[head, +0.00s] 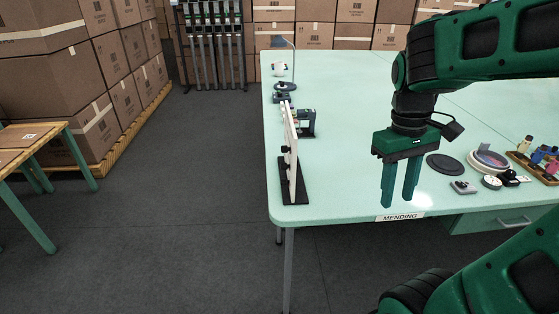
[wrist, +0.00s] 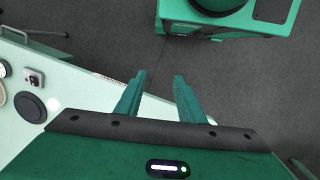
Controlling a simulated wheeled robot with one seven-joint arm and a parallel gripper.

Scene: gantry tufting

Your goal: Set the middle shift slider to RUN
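A white upright panel (head: 290,140) on a black foot (head: 294,196) stands near the left edge of the mint table in the head view. It is seen almost edge-on. Small dark parts jut from its left side, but I cannot tell which is the middle shift slider or how it is set. No RUN marking is legible. My gripper (head: 398,204) points down over the table's front edge, to the right of the panel and clear of it. In the wrist view its fingers (wrist: 158,77) are apart with nothing between them. The panel does not show in the wrist view.
A black disc (head: 445,164), a small grey device (head: 463,187), a round dish (head: 490,161) and a wooden rack (head: 536,166) sit on the right. A dark device (head: 306,123) stands behind the panel. Open floor (head: 190,235) lies left of the table.

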